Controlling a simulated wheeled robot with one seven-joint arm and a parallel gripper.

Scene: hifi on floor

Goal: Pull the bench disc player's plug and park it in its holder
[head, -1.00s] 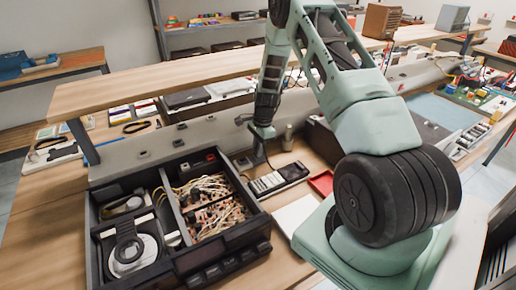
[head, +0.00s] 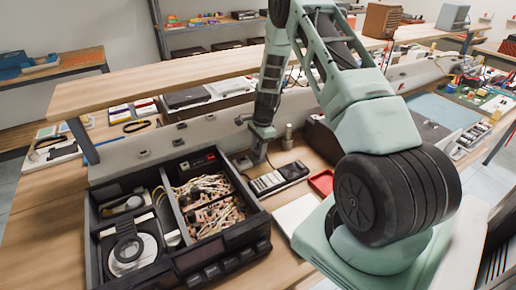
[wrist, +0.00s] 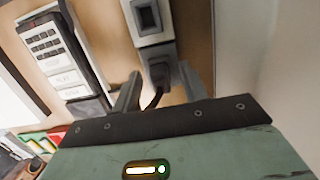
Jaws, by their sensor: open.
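The bench disc player (head: 215,245) is an open black case at the lower left of the head view, with a disc (head: 131,251) and wiring inside. My gripper (head: 260,158) is behind its right rear corner, pointing down. In the wrist view my gripper (wrist: 160,92) is open, with one finger on each side of a dark plug (wrist: 158,72) and its cord. The plug sits at the end of a grey block (wrist: 150,38) that has an empty dark opening. Contact between fingers and plug cannot be told. I cannot tell which part is the holder.
A handheld device with keys (head: 278,180) lies right of my gripper; it also shows in the wrist view (wrist: 58,60). A red tray (head: 321,183) is farther right. A small grey cylinder (head: 288,137) stands near. A raised wooden shelf (head: 170,82) runs behind.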

